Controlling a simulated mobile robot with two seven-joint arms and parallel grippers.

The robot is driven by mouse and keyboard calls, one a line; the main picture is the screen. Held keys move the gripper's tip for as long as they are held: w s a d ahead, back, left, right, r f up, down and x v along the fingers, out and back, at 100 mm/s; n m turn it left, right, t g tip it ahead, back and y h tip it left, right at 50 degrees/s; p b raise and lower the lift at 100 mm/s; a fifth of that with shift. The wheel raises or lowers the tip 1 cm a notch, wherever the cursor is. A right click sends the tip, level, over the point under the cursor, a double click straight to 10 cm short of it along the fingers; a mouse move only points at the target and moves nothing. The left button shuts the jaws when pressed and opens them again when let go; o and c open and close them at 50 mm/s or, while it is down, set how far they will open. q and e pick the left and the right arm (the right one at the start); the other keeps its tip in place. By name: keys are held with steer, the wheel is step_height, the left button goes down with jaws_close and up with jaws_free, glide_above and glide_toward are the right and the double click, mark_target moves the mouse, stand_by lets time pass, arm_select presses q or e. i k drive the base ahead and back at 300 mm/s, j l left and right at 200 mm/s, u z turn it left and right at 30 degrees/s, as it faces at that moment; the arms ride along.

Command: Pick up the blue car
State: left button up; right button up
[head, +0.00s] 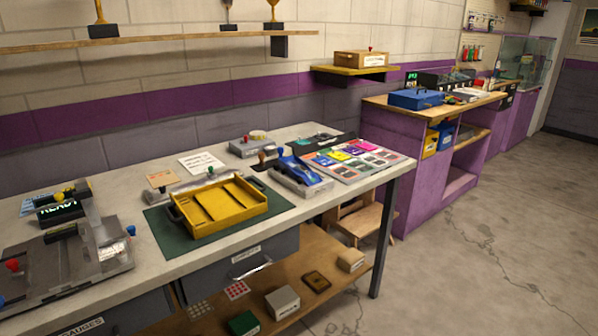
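A small blue car-shaped object (298,171) rests on a grey block-like stand (303,187) near the far right part of the white table (335,200). It seems to be the blue car, but its details are too small to tell. Neither of my grippers shows in the head view.
A yellow tray (222,207) sits on a green mat (168,236), left of the blue object. Coloured cards (358,157) lie to its right. A grey machine (65,262) fills the table's left end. A purple counter (420,180) stands beyond; the right floor is clear.

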mark_target(294, 167)
steer(key=i+l+u, duration=0.1)
steer(key=i+l, duration=0.15)
steer(key=i+l+u, duration=0.1)
steer(key=i+l, duration=0.15)
steer(key=l, duration=0.15)
steer(key=i+l+u, duration=0.1)
steer(key=i+l, duration=0.15)
steer(key=i+l+u, duration=0.1)
steer(key=l, duration=0.35)
steer(key=i+l, duration=0.3)
steer(key=i+l+u, duration=0.15)
steer(key=l, duration=0.35)
steer(key=i, duration=0.05)
